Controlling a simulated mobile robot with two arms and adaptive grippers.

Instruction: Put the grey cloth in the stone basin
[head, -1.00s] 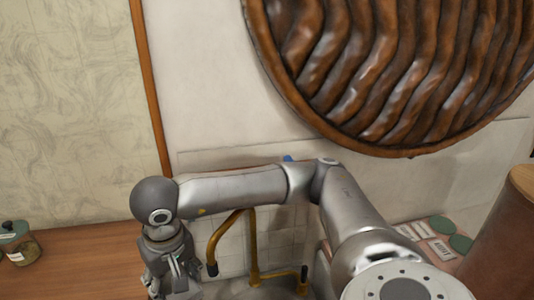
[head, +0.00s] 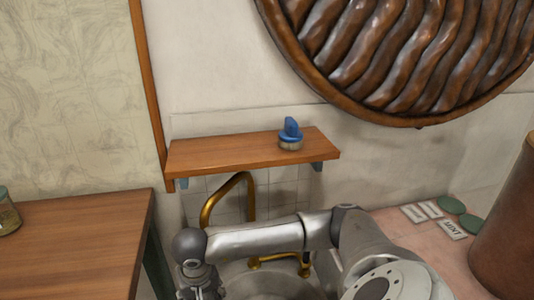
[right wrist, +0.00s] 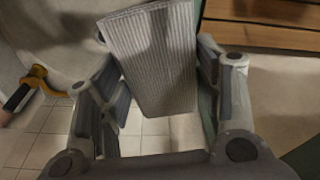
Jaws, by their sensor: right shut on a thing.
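The grey ribbed cloth (right wrist: 155,62) hangs between the fingers of my right gripper (right wrist: 160,85) in the right wrist view, and the gripper is shut on it. In the head view my right gripper (head: 200,287) is at the bottom edge, just left of the stone basin (head: 268,285); the cloth cannot be made out there. The basin is partly hidden by my right arm and cut off by the frame. A pale curved surface (right wrist: 60,32), probably the basin, shows at upper left in the right wrist view. My left gripper is not in view.
A brass tap (head: 208,208) rises behind my arm; brass also shows in the right wrist view (right wrist: 32,82). A wooden shelf (head: 225,152) holding a blue-topped item (head: 290,132) is above. A wooden table (head: 75,240) stands left, a brown vessel (head: 508,220) right.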

